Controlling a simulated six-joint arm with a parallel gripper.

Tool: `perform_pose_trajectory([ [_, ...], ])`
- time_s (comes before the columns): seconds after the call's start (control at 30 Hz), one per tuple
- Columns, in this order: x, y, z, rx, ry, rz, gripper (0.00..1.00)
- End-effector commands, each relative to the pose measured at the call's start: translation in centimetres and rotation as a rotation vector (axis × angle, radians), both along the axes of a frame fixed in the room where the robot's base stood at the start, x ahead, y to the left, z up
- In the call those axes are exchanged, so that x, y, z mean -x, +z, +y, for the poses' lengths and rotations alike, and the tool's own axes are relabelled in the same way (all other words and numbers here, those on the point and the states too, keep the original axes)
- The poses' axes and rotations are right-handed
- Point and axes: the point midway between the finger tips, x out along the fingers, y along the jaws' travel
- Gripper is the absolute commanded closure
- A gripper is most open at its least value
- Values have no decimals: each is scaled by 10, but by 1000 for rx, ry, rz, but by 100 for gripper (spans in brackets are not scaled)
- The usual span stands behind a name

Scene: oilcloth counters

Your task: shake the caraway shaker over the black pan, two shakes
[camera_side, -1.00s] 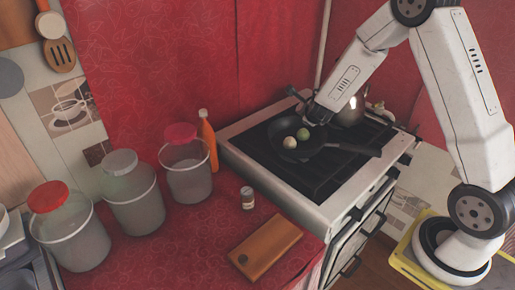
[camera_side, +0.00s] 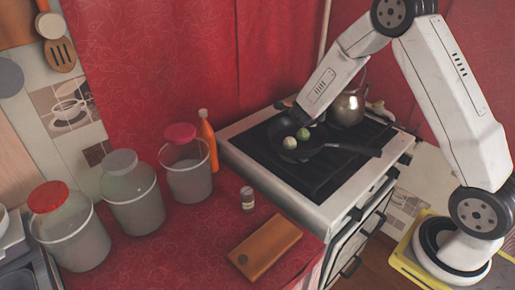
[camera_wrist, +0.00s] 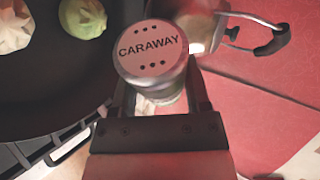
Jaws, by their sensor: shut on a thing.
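The caraway shaker (camera_wrist: 158,95) is between the two dark fingers of my gripper (camera_wrist: 160,100) in the wrist view, its pale lid marked CARAWAY facing the camera. My gripper is shut on it. The black pan (camera_wrist: 45,105) fills the left of that view, with the shaker to the right of its inside. In the side view the black pan (camera_side: 318,149) sits on the stove, and my forearm reaches behind it; the gripper and shaker are mostly hidden there. A pale dumpling-like piece (camera_wrist: 12,28) and a green one (camera_wrist: 83,17) lie in the pan.
A metal kettle (camera_side: 347,108) stands on the stove (camera_side: 320,185) behind the pan. An orange bottle (camera_side: 208,140), lidded tubs (camera_side: 133,195), a small jar (camera_side: 247,199) and a wooden board (camera_side: 265,247) stand on the red counter at left.

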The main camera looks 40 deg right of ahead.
Motion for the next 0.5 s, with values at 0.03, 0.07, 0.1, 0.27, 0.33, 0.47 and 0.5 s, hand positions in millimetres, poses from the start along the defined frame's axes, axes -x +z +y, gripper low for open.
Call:
perform_pose_trajectory([
  [0.03,0,1,0,22,0,23,99],
  [0.07,0,2,1,37,1,38,99],
  [0.1,0,3,1,57,1,60,99],
  [0.27,0,8,1,134,0,135,99],
  [0.33,0,10,1,160,0,161,99],
  [0.47,0,13,1,196,0,197,99],
  [0.5,0,13,1,202,1,204,99],
])
